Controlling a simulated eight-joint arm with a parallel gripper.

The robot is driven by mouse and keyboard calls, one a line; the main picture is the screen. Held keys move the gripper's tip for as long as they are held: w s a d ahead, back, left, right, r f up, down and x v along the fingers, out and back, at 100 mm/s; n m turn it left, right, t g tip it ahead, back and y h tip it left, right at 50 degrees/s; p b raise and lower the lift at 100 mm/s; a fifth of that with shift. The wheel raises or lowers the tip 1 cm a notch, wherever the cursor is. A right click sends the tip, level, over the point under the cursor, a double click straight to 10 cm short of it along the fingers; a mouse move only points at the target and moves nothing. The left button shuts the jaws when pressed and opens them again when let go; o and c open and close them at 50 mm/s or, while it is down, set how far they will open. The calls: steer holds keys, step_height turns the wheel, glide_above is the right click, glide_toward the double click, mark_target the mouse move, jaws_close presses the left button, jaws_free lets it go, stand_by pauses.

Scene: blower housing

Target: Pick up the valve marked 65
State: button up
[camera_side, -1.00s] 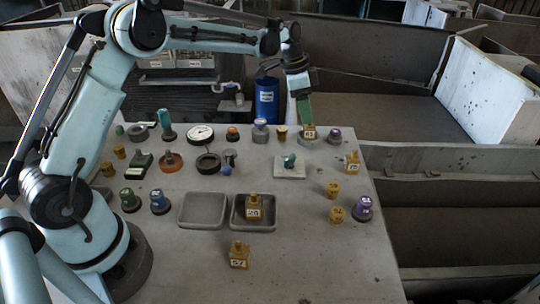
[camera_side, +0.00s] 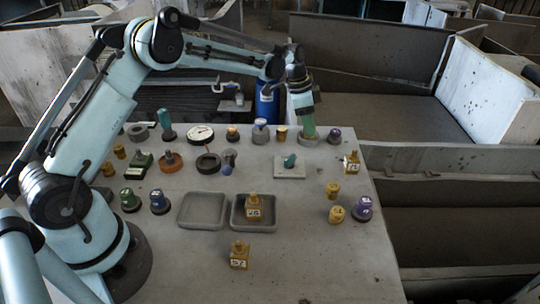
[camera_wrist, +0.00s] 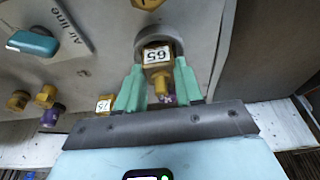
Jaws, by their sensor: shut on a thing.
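The valve marked 65 (camera_wrist: 156,57) is a yellow, blocky part with a white label, seen from above in the wrist view. My gripper (camera_wrist: 158,74) has its green fingers on either side of it, shut on it. A grey ring (camera_wrist: 176,44) curves around the valve's far side; I cannot tell whether the valve sits inside it. In the side view my gripper (camera_side: 308,132) reaches down to the table's back right, and its fingers hide the valve. The valve looks upright and low at the table.
A purple-topped part (camera_side: 333,134) stands close to the right of my gripper, and a yellow part (camera_side: 282,133) to the left. Another labelled yellow valve (camera_side: 351,163) stands at the right edge. Two grey trays (camera_side: 202,226) lie mid-table; the right one holds a yellow valve (camera_side: 253,207).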

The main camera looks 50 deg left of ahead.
jaws_close()
steer(key=shift+r, duration=0.1)
